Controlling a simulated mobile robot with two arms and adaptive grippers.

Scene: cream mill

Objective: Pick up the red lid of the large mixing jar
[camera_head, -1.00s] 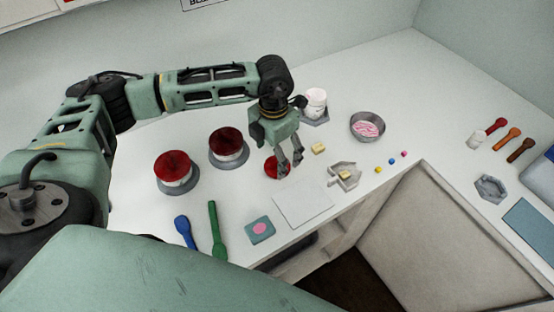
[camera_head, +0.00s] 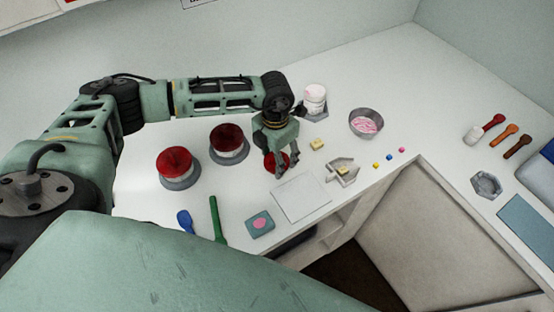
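A red lid (camera_head: 272,161) lies flat on the white counter, partly covered by my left gripper. My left gripper (camera_head: 287,168) points down right over the lid, its two fingers apart. Whether the fingers touch the lid cannot be told. Two jars with red tops, one at the left (camera_head: 175,162) and one beside it (camera_head: 227,141), stand on grey round bases. A white jar (camera_head: 315,96) with no red lid visible on it stands behind the gripper on a grey base. My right gripper is not in view.
A pale square sheet (camera_head: 301,197) lies in front of the lid. Nearby are a yellow block (camera_head: 318,144), a grey tray (camera_head: 343,173), a grey bowl (camera_head: 366,123), a teal pad (camera_head: 260,224), and blue (camera_head: 185,221) and green (camera_head: 216,217) spoons. The counter's front edge is close.

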